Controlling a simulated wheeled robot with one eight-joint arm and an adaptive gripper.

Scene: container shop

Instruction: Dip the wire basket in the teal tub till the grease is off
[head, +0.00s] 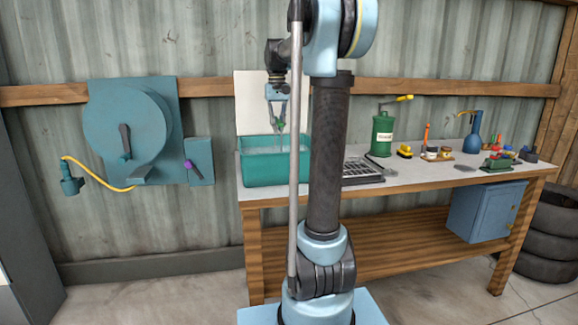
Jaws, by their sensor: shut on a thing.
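The teal tub (275,172) stands at the left end of the bench, with pale liquid showing inside its rim. My gripper (279,126) points down over the tub and is shut on a thin upright piece, which looks like the handle of the wire basket (281,146). This piece runs down into the tub. The rest of the basket is hidden by the tub's front wall and the liquid, so I cannot see whether grease is on it.
A black grid rack (361,172) lies right of the tub, partly behind my arm. A green can (382,134), a blue oil can (473,140) and small items stand farther right. A white board (258,98) stands behind the tub. The bench's front strip is clear.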

